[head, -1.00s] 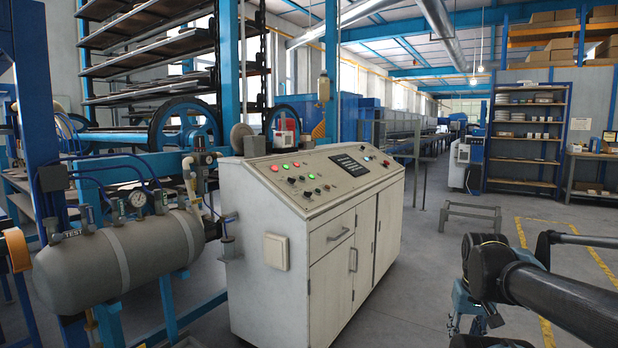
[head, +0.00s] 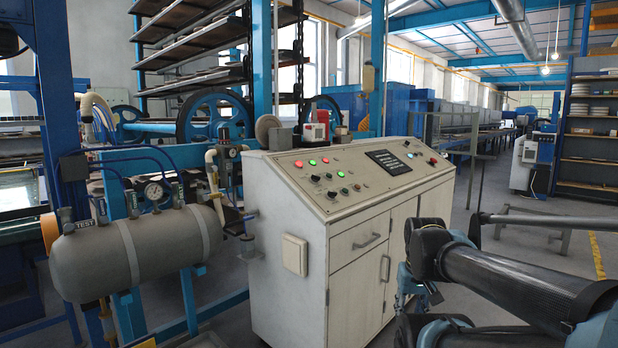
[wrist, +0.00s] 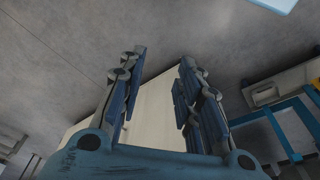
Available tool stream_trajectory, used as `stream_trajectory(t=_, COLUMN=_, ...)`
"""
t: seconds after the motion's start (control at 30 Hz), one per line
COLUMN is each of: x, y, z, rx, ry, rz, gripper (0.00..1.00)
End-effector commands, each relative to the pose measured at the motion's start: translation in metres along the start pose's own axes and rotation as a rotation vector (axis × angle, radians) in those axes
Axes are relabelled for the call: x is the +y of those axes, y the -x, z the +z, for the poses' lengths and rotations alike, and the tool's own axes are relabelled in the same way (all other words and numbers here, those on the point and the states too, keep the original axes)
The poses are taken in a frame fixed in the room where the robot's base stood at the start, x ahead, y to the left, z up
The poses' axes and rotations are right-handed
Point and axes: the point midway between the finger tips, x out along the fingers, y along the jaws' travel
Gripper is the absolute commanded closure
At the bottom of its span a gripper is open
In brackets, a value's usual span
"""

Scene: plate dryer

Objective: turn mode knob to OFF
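The beige control console (head: 385,205) stands in the middle of the head view, with lights and controls on its sloped top. Small dark knobs (head: 332,195) sit on the left part of that panel, near lit red and green lamps. Their labels are too small to read, so I cannot tell which is the mode knob or where it points. My gripper (wrist: 163,58) is open and empty in the wrist view, its two blue-grey fingers well apart. A pale surface shows between and behind the fingers, and the grey floor lies beyond. The gripper is apart from the panel.
A grey tank (head: 140,255) with gauges and hoses stands left of the console. A low metal frame (head: 535,222) stands on the floor at right. Shelves (head: 592,135) stand at far right. Open floor lies right of the console.

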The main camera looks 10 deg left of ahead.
Motion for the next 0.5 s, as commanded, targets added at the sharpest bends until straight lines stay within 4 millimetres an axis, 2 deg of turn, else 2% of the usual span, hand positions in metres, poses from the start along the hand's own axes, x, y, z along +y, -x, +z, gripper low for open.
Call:
stream_trajectory(t=0.2, x=0.000, y=0.000, z=0.000, rx=0.000, ry=0.001, rz=0.000, gripper=0.68)
stream_trajectory(t=0.3, x=-0.001, y=0.013, z=0.002, rx=0.014, ry=0.018, rz=0.001, gripper=0.68)
stream_trajectory(t=0.37, x=-0.002, y=0.022, z=-0.008, rx=0.016, ry=0.045, rz=0.001, gripper=0.68)
stream_trajectory(t=0.5, x=-0.009, y=0.059, z=-0.049, rx=0.025, ry=0.149, rz=0.006, gripper=0.68)
